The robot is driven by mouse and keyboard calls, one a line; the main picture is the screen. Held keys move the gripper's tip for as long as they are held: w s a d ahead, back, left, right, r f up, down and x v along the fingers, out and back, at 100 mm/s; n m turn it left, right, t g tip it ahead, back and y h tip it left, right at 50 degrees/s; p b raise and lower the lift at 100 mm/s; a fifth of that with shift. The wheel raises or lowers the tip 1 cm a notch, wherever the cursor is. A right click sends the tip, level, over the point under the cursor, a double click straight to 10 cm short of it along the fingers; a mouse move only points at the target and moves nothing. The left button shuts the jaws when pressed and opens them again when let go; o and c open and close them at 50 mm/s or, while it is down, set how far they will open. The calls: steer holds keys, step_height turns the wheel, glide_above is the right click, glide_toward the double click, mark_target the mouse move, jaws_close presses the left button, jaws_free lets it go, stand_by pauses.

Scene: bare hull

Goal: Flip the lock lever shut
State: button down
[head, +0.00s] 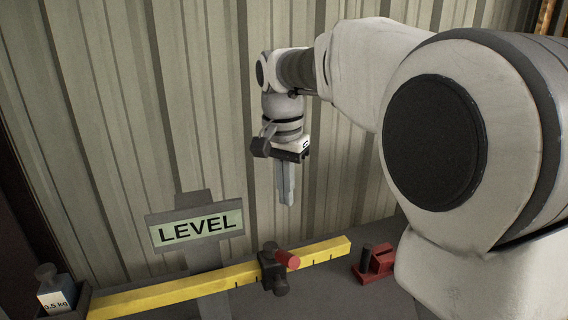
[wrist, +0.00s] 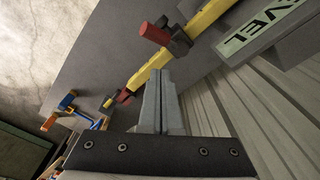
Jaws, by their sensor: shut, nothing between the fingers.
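The red lock lever (head: 287,259) juts out to the right from a dark sliding block (head: 270,270) on a yellow marked beam (head: 170,292). In the wrist view, the lever (wrist: 153,33) shows near the top, beside the beam (wrist: 208,16). My gripper (head: 287,203) points down in front of the corrugated wall, above the beam and apart from the lever. Its fingers are shut with nothing between them. In the wrist view, the fingertips (wrist: 160,73) appear below the lever, over the beam's line.
A "0.5 kg" weight (head: 53,292) sits at the beam's left end. A "LEVEL" sign (head: 197,229) stands behind the beam. A red block with a dark post (head: 375,262) is beyond the right end. A blue and orange object (wrist: 60,110) lies farther off in the wrist view.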

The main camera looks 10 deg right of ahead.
step_height(320, 180, up, 6)
steer(key=shift+s+a, duration=0.15)
steer(key=shift+s, duration=0.05)
steer(key=shift+r, duration=0.1)
